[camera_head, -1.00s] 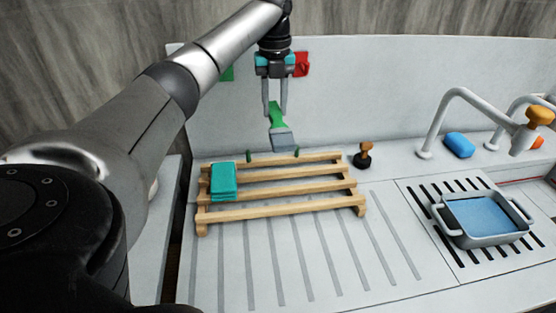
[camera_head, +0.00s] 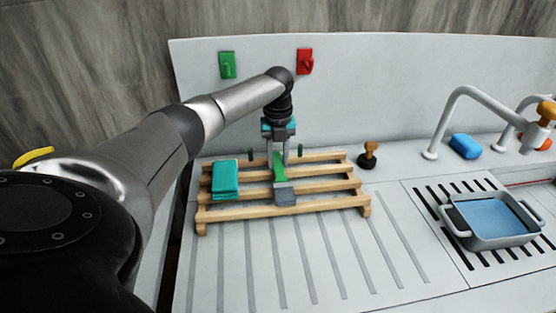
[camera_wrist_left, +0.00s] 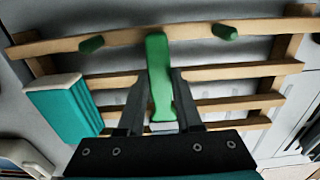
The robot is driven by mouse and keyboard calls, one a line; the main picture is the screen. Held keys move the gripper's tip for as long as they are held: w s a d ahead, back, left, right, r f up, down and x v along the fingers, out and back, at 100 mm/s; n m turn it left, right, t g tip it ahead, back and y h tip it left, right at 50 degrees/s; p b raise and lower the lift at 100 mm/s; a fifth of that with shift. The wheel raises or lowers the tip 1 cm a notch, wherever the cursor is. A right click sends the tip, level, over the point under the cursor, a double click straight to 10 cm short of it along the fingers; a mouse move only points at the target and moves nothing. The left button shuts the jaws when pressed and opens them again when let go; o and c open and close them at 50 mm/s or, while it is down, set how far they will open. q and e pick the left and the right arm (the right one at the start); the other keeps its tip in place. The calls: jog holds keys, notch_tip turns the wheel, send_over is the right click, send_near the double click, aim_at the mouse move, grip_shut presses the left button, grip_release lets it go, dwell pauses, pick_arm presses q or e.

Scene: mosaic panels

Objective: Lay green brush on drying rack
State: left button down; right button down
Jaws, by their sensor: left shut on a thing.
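The green brush (camera_head: 279,169) has a green handle and a grey head (camera_head: 285,194). My left gripper (camera_head: 280,162) is shut on its handle. The brush is at the wooden drying rack (camera_head: 330,186), over the middle of its slats, with the head toward the front. I cannot tell whether it rests on the slats. In the left wrist view the green handle (camera_wrist_left: 159,80) lies between the fingers and points toward the rack's back slat (camera_wrist_left: 200,32). My right gripper is not in view.
A wooden-handled stopper (camera_head: 370,153), a blue sponge (camera_head: 466,146), taps and a grey basin (camera_head: 490,237) are to the right. Green (camera_head: 228,64) and red (camera_head: 305,61) hooks are on the wall.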

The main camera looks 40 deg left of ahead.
pick_arm(q)
jog(key=shift+f, duration=0.1)
jog(key=c, duration=0.6)
grip_release()
notch_tip(320, 180, up, 12)
jog(key=shift+r+p, duration=0.2)
jog(key=shift+p, duration=0.75)
